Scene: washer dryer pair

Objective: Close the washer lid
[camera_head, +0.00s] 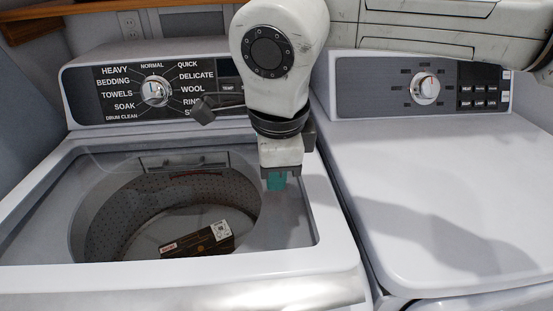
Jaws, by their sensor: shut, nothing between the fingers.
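The washer (340,268) stands at the left, with a white top frame around a dark, see-through middle. Its lid (283,228) appears to lie flat over the opening, its pane showing the drum below. I cannot tell whether its edge is fully seated. My gripper (277,182) points down over the right rear part of the washer top. Its teal fingertips are together and empty. They are close above the pane or touching it; I cannot tell which.
A dark box (198,240) lies in the drum. The washer's control panel (122,92) is behind the opening. The dryer (430,190) stands close on the right, its top clear. A wooden shelf (60,22) is at the upper left. My arm crosses the upper right.

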